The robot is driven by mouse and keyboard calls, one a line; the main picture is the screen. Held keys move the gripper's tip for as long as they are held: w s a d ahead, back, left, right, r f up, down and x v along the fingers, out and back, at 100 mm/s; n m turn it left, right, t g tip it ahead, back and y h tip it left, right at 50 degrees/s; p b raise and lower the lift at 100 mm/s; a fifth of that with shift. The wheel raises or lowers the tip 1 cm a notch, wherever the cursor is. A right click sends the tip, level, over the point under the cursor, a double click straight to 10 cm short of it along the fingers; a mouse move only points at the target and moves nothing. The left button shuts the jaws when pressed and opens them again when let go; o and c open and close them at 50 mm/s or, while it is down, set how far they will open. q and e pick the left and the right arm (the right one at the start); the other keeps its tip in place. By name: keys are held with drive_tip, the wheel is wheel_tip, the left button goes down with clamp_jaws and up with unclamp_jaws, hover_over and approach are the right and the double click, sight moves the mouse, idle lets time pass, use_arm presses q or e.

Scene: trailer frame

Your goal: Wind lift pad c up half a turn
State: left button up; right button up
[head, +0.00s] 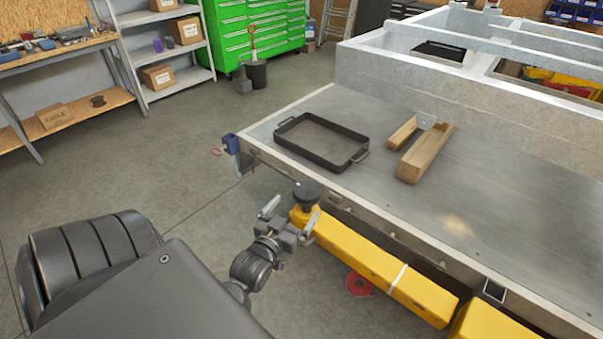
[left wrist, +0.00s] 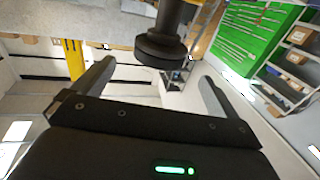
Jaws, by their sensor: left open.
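A round black lift pad (head: 306,191) sits on the end of a yellow lift arm (head: 365,262) beside the trailer bed. No label shows that it is pad c. My left gripper (head: 289,217) is open at this end of the arm, its two grey fingers apart and close to the pad. In the left wrist view the black pad (left wrist: 160,50) shows ahead of the open left gripper (left wrist: 157,72), between the lines of its fingers. No contact is visible, and I cannot tell the exact gap. My right gripper is not in view.
The trailer bed (head: 480,205) borders the lift arm, with a blue clamp (head: 231,144) at its corner. A black tray (head: 322,142) and wooden blocks (head: 425,155) lie on it. A red ring (head: 359,285) is below the arm.

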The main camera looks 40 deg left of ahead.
use_arm(q)
drive_tip(key=shift+v, duration=1.15)
